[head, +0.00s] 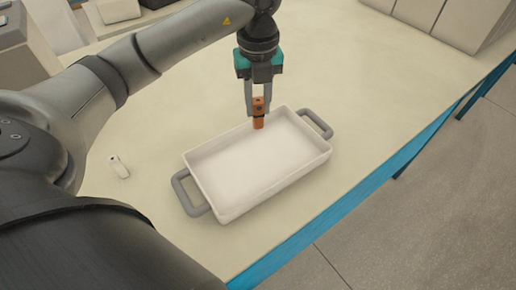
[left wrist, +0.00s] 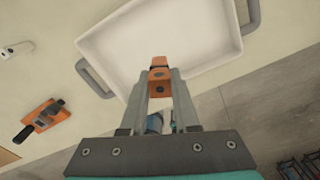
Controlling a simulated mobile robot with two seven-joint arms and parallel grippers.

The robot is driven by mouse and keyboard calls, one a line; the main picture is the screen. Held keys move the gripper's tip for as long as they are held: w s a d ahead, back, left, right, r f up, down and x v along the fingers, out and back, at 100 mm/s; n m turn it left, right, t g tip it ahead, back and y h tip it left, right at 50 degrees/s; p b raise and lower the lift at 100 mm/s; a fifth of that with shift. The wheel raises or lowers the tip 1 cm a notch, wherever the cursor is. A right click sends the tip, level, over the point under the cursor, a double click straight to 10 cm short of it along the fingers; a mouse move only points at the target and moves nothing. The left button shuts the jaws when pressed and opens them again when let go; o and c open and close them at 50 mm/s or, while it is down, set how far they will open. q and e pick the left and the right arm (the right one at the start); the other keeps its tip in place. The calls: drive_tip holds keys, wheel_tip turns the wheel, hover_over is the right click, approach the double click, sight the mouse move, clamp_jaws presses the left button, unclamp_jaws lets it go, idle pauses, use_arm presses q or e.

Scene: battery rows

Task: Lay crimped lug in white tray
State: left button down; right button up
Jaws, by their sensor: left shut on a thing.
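My left gripper (head: 259,108) is shut on the crimped lug (head: 258,119), an orange-copper piece with a dark band that points downward. In the left wrist view the lug (left wrist: 159,76) sits between the fingertips of the left gripper (left wrist: 160,80). The white tray (head: 224,205) is a shallow rectangle with a grey handle at each end. The lug appears at the tray's far rim in the head view; its exact height above the tray is hard to tell. The tray (left wrist: 105,38) looks empty. My right gripper is in neither view.
A small white piece (head: 119,166) lies on the table left of the tray. An orange-and-black object (left wrist: 42,118) lies on the table in the left wrist view. Pale boxes (head: 450,18) stand at the back right. The blue table edge (head: 340,208) runs along the right.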

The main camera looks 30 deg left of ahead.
use_arm(q)
drive_tip(key=shift+f+b, duration=1.15)
drive_tip(key=shift+f, duration=5.9)
drive_tip(key=shift+f, duration=0.2)
drive_tip(key=c, duration=0.7)
unclamp_jaws()
drive_tip(key=shift+o, duration=0.2)
drive_tip(key=shift+r, duration=0.1)
wheel_tip(320, 180, up, 12)
drive_tip(key=shift+r+p, duration=0.15)
drive_tip(key=shift+p, duration=0.95)
